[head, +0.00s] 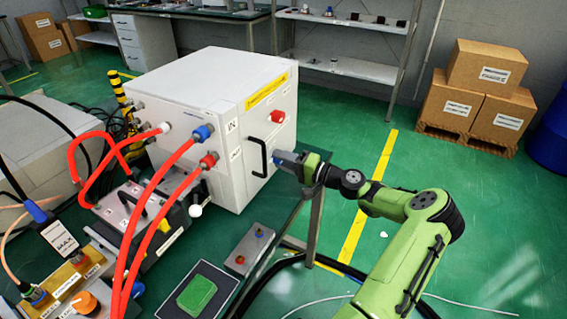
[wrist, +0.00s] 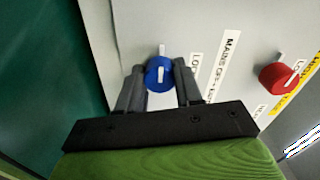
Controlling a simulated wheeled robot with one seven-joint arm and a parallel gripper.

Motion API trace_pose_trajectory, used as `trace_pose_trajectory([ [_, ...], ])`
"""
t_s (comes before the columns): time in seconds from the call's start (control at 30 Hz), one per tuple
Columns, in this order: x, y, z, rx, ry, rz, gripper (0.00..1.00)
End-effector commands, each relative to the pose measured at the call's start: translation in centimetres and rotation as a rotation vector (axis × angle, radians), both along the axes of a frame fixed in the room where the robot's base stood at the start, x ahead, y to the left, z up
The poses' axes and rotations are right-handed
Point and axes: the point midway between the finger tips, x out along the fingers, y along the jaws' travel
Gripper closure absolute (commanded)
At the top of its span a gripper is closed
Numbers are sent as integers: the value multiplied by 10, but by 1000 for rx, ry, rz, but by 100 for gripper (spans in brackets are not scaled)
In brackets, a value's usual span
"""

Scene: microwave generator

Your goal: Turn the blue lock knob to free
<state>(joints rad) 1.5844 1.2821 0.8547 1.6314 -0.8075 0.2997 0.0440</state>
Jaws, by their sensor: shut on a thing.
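The blue lock knob (wrist: 159,73) is on the light grey front panel of the white cabinet, with a pale pointer line across its face. My gripper (wrist: 160,82) has a finger on each side of the knob and is shut on it. In the head view my gripper (head: 289,160) is at the cabinet's front panel, beside the black handle (head: 258,157).
A red knob (wrist: 278,76) sits to the right on the same panel; it also shows in the head view (head: 278,116). Red hoses (head: 150,215) run from the cabinet's left side. A small grey control box (head: 250,248) stands below. Green floor is open to the right.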

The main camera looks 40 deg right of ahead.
Motion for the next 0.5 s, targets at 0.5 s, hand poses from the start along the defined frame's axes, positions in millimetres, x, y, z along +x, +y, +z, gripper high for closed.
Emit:
trace_pose_trajectory([
  [0.5,0,0,-1,-59,-18,-1,96],
])
